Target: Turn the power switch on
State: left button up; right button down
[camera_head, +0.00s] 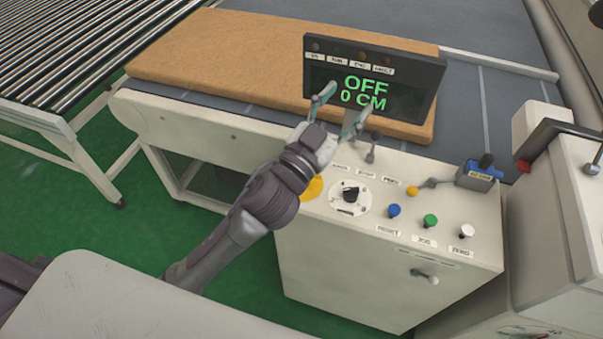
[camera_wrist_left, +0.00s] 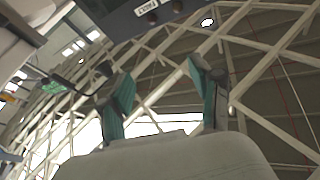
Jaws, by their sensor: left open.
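The control box (camera_head: 390,262) has a black rotary knob on a round white dial plate (camera_head: 337,207). I cannot read which control is labelled power. The display (camera_head: 414,101) above the box reads OFF and 0 CM. My left gripper (camera_head: 342,106) is open and empty in front of the display's lower left part, above and left of the dial. Its arm hides part of a yellow disc (camera_head: 313,188) on the box. In the left wrist view its two fingers (camera_wrist_left: 160,98) are apart with nothing between them. My right gripper is not in view.
Blue (camera_head: 393,211), green (camera_head: 430,221) and white (camera_head: 467,231) buttons sit right of the dial. A brown mattress (camera_head: 200,55) lies on the conveyor. A roller table (camera_head: 60,45) is at left.

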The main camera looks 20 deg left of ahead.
pick_arm(q)
jog(key=s+d+r+m+g+h, duration=0.4)
jog(key=d+r+m+g+h, duration=0.3)
jog(key=d+m+h, duration=0.45)
jog(key=s+d+f+m+g, duration=0.4)
jog(key=s+d+m+g, duration=0.15)
jog(key=m+g, duration=0.65)
jog(key=w+a+f+g+y, duration=0.2)
jog(key=w+a+f+y, duration=0.1)
jog(key=a+f+y, duration=0.75)
jog(key=w+a+f+n+y, duration=0.1)
jog(key=w+a+y, duration=0.15)
jog(key=a, duration=0.25)
jog(key=w+a+n+t+y, duration=0.1)
jog(key=a+y, duration=0.2)
jog(key=a, duration=0.2)
jog(key=w+a+f+n+y, duration=0.1)
jog(key=w+a+y, duration=0.1)
jog(key=a+y, duration=0.15)
jog(key=f+p, duration=0.1)
jog(key=f, duration=0.3)
jog(key=f+p, duration=0.1)
jog(key=f, duration=0.3)
jog(key=f+p, duration=0.1)
jog(key=f, duration=0.4)
jog(key=shift+w+a+p, duration=0.2)
jog(key=shift+a+p, duration=0.05)
jog(key=shift+p, duration=0.15)
